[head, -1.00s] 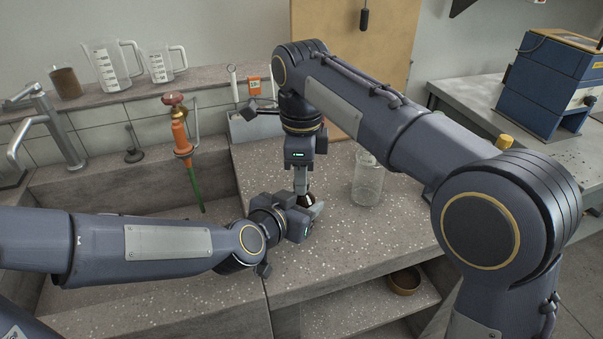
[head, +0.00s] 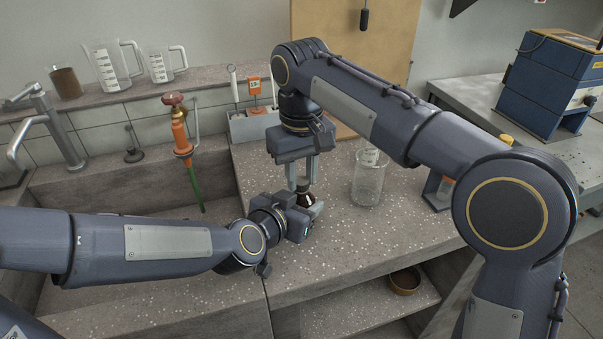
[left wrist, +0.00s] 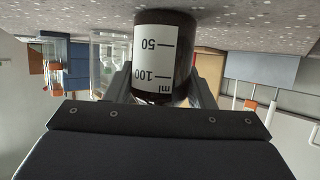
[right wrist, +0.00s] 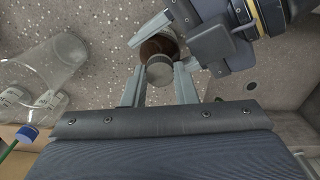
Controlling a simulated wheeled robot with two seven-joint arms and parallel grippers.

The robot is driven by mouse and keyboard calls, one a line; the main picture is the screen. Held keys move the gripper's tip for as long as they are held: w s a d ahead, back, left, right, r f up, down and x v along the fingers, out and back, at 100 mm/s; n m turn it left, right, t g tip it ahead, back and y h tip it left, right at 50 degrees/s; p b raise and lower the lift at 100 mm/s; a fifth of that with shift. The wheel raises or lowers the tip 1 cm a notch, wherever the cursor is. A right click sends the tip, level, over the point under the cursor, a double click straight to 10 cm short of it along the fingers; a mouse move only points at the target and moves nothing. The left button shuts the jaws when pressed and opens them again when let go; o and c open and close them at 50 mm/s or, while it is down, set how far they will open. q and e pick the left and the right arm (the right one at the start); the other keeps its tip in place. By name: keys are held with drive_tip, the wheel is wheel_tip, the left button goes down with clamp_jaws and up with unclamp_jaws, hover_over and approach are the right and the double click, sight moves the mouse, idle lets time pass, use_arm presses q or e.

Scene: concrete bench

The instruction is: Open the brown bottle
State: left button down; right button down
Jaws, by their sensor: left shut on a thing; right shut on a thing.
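The brown bottle (head: 305,200) stands on the speckled bench, mostly hidden by my grippers in the head view. Its white label with a ml scale shows in the left wrist view (left wrist: 156,60), upside down there. My left gripper (head: 312,210) comes from the left and is shut around the bottle's body. My right gripper (head: 303,186) points down from above, shut on the bottle's grey cap (right wrist: 160,72). In the right wrist view the cap sits between the two fingers, over the brown body. I cannot tell whether the cap has loosened.
A clear glass beaker (head: 368,182) stands right of the bottle. A grey rack (head: 252,126) is behind, and a sink with a tap (head: 45,110) and an orange-red valve (head: 180,135) lies left. The bench front right of the bottle is clear.

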drive_tip(key=n, duration=0.5)
drive_tip(key=shift+n, duration=0.3)
drive_tip(key=n, duration=0.2)
drive_tip(key=shift+n, duration=0.4)
drive_tip(key=n, duration=1)
drive_tip(key=shift+n, duration=0.3)
drive_tip(key=shift+r, duration=0.1)
drive_tip(key=shift+r, duration=1.05)
